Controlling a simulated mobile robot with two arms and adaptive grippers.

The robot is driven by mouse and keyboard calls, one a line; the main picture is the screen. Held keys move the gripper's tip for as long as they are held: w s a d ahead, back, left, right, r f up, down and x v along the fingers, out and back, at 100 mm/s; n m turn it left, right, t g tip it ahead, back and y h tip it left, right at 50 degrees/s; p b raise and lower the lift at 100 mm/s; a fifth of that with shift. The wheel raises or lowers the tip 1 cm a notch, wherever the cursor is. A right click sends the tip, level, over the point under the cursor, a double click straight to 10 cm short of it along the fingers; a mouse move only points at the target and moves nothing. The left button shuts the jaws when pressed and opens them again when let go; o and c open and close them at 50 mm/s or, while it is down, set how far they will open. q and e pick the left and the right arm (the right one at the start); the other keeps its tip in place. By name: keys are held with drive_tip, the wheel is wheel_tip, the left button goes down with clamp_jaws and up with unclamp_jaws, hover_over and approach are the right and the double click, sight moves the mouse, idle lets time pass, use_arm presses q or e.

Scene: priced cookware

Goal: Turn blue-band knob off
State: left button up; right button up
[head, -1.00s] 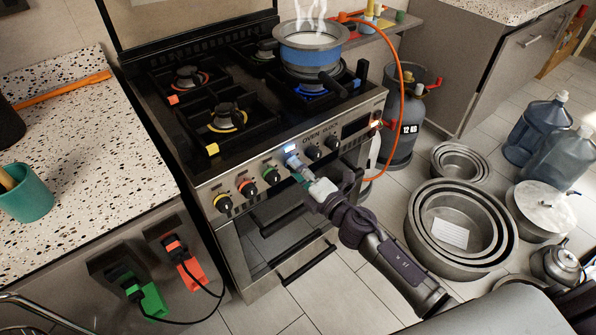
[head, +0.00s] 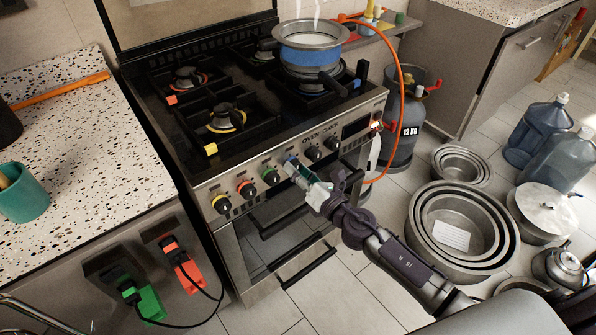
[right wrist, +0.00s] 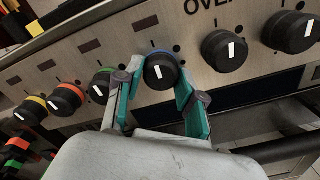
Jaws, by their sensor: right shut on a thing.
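The blue-band knob (right wrist: 161,71) is on the stove's front panel. Its white mark points nearly straight up in the right wrist view, toward the panel's dash. My right gripper (right wrist: 158,88) is shut on this knob, with one teal finger on each side; in the head view, the gripper (head: 296,168) reaches the panel from the lower right and largely hides the knob. A blue-banded pot (head: 311,50) stands on the right burner by a blue tag (head: 357,84). No blue flame shows under it. My left gripper is not in view.
Green-, red- and yellow-band knobs (right wrist: 102,84) (right wrist: 67,98) (right wrist: 30,110) sit left of my fingers; two black oven knobs (right wrist: 225,49) (right wrist: 290,32) sit right. An oven handle (head: 308,268) is below. Nested pans (head: 462,230) and a gas cylinder (head: 405,120) stand right.

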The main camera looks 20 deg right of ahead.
drive_tip(key=shift+f+n, duration=0.15)
drive_tip(key=shift+n, duration=0.15)
drive_tip(key=o, duration=0.9)
drive_tip(key=shift+c, duration=0.2)
drive_tip(key=v, duration=1.2)
